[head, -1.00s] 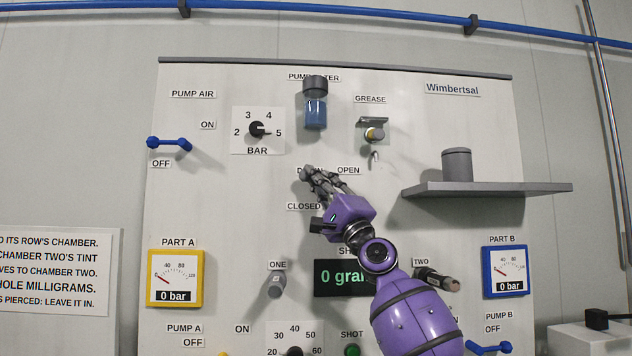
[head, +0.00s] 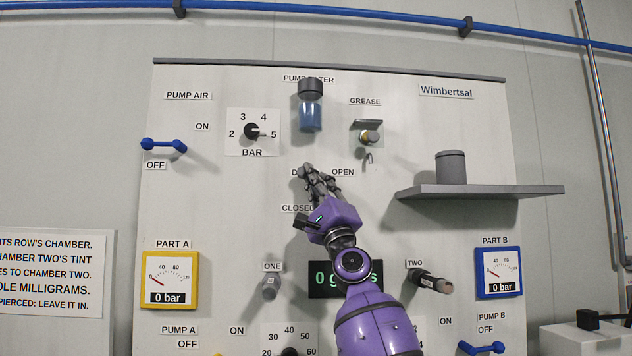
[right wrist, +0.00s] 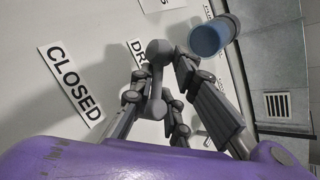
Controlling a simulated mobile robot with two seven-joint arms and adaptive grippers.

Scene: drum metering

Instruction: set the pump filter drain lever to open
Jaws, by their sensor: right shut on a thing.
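The drain lever (right wrist: 156,82) is a dark grey bar with rounded ends, seen between my right fingers in the right wrist view. My right gripper (head: 318,182) is shut on it, at the panel below the pump filter (head: 310,108). In the head view the fingers mostly cover the lever and part of the DRAIN label. The OPEN label (head: 343,173) is just right of the fingers. The CLOSED label (head: 297,208) is below left, and also shows in the right wrist view (right wrist: 75,82). The lever looks slanted; its exact setting is unclear. My left gripper is not in view.
The grease fitting (head: 368,134) is up to the right. A shelf (head: 480,191) with a grey cylinder (head: 451,167) juts out further right. The bar dial (head: 252,131) and blue pump air lever (head: 164,146) are to the left. Knobs ONE (head: 271,286) and TWO (head: 430,281) are below.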

